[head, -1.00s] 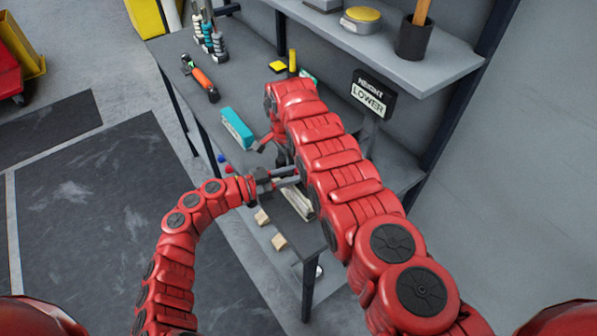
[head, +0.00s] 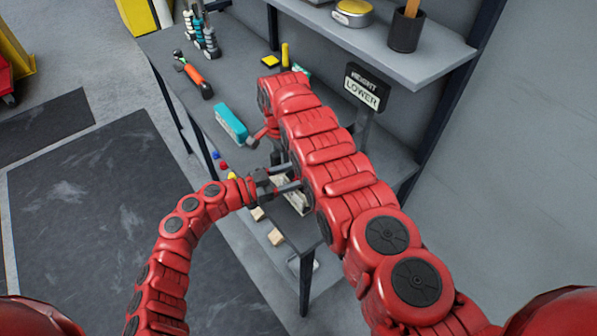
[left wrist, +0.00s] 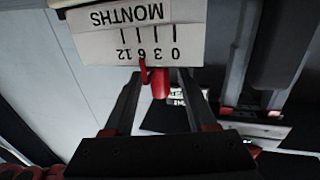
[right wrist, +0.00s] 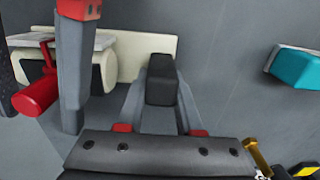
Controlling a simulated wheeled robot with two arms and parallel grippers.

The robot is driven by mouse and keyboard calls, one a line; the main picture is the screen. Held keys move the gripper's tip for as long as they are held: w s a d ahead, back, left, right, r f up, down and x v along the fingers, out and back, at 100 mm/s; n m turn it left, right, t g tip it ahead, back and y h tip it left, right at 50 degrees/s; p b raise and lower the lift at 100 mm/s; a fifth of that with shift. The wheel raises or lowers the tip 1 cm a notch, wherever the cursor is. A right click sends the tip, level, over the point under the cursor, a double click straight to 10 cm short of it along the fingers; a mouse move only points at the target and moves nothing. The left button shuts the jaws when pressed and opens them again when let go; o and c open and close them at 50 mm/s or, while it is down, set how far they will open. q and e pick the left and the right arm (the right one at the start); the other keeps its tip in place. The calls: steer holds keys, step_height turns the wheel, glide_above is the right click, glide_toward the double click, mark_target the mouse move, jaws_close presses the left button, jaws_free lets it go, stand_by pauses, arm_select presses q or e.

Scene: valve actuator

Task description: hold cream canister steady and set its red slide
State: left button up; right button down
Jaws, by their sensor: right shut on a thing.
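The cream canister (head: 291,196) is mostly hidden by my arms in the head view. In the left wrist view its cream scale plate (left wrist: 130,30) reads MONTHS with 0, 3, 6 and 12, upside down. The red slide (left wrist: 160,83) has its thin pointer near the 6 mark. My left gripper (left wrist: 157,78) has its fingers apart, one on each side of the slide, with visible gaps. In the right wrist view the slide (right wrist: 38,95) hangs at the left. My right gripper (right wrist: 160,95) is shut on the canister's dark block (right wrist: 160,80), against the cream body (right wrist: 135,45).
A teal object (head: 231,123) and an orange-handled tool (head: 196,79) lie on the bench. A HEIGHT LOWER sign (head: 366,87) stands at the right, under a shelf (head: 420,55). Wooden blocks (head: 275,237) are below my left gripper. Small coloured knobs (head: 219,161) line the bench edge.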

arm_select(q)
steer(key=shift+a, duration=0.1)
steer(key=v, duration=1.2)
arm_select(e)
steer(key=shift+c, duration=2.4)
jaws_free()
